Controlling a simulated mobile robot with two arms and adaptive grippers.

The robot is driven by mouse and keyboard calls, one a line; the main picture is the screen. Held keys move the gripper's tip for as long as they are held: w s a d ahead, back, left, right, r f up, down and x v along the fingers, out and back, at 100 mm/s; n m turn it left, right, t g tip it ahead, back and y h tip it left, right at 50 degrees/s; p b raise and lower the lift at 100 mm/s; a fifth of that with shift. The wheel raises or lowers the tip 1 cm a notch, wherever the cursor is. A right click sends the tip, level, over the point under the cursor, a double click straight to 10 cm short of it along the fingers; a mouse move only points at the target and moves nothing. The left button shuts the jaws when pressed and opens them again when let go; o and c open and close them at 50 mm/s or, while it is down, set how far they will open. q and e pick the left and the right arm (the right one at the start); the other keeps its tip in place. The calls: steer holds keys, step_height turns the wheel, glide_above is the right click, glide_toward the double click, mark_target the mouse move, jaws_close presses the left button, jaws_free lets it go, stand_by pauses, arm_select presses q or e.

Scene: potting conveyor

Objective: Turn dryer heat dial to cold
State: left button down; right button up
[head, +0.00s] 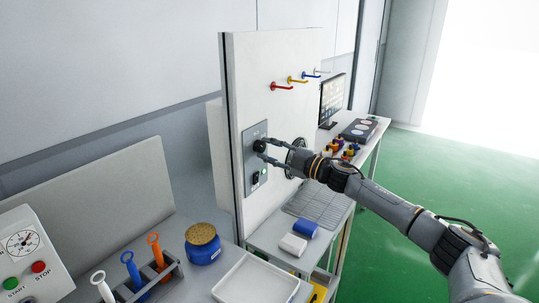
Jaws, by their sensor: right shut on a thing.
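A black dial (259,145) sits near the top of a grey control plate (250,160) on the side of an upright white panel. My right gripper (265,151) reaches in from the right, its fingers shut on the dial. The fingers partly cover the dial, so I cannot tell its setting. Below it on the plate is a dark switch (256,178) beside a small green light (264,171). My left gripper is out of view.
Red, yellow and blue hooks (289,86) stick out above. A white tray (256,283), a blue jar with a cork-coloured lid (203,244), a tool rack (150,283) and a START/STOP box (33,255) stand in front. A monitor (332,98) stands behind. Green floor lies open at right.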

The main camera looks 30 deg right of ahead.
steer(key=shift+n+b, duration=0.55)
steer(key=shift+n, duration=1.15)
steer(key=o, duration=1.2)
steer(key=shift+c, duration=0.2)
steer(key=shift+s+d, duration=0.1)
steer(key=shift+s+d+f, duration=0.1)
steer(key=shift+s+f, duration=0.05)
steer(key=shift+s, duration=0.1)
steer(key=r+v, duration=0.1)
steer(key=v, duration=1)
steer(key=shift+f, duration=0.35)
